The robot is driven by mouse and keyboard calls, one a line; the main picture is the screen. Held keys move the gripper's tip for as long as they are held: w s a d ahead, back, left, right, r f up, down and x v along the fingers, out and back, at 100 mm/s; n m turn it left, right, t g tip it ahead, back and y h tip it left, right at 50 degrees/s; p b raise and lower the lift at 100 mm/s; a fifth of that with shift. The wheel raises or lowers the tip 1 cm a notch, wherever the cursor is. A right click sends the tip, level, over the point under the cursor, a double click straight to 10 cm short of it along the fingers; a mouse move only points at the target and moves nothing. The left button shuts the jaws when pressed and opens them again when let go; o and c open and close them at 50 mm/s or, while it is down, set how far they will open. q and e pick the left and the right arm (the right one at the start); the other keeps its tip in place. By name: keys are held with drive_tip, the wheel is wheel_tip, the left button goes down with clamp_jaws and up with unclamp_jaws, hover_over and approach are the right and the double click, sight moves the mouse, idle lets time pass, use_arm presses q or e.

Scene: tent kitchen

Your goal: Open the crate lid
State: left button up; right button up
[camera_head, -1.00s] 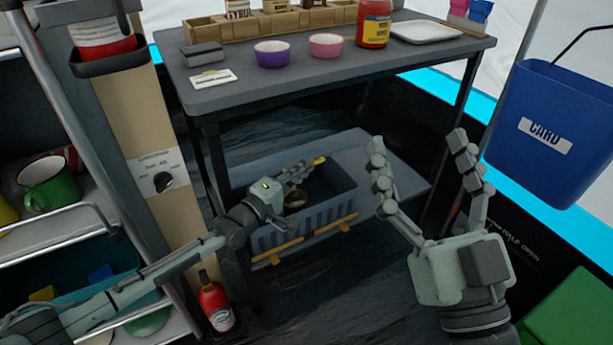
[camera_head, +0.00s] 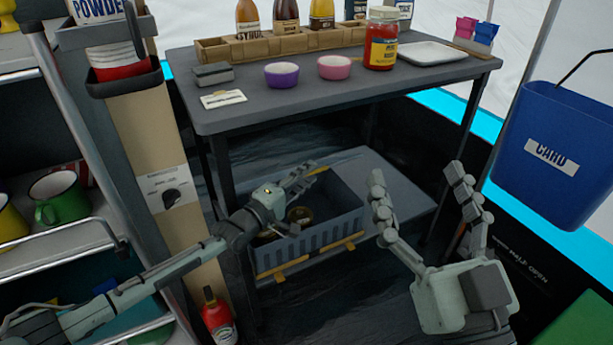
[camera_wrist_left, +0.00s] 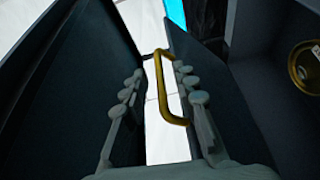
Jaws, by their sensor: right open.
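The blue-grey crate (camera_head: 335,226) sits on the low shelf under the table. Its top looks open in the head view, with a round tin (camera_head: 299,214) visible inside; the tin (camera_wrist_left: 306,66) also shows at the right of the left wrist view. I cannot clearly make out the lid. My left gripper (camera_head: 309,176) is above the crate, by its far side. In the left wrist view its fingers (camera_wrist_left: 164,92) are apart, with a brass handle (camera_wrist_left: 161,88) between them, closer to the right finger. My right gripper (camera_head: 418,182) is open and empty, right of the crate.
The table (camera_head: 340,92) above holds a purple bowl (camera_head: 282,75), a pink bowl (camera_head: 334,68) and a red jar (camera_head: 381,40). A blue bin (camera_head: 550,140) hangs at right. A red bottle (camera_head: 217,318) stands left of the crate. Table legs flank the shelf.

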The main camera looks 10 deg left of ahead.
use_arm(q)
wheel_tip(320, 180, up, 10)
idle(0.7)
drive_tip(key=shift+c, duration=0.3)
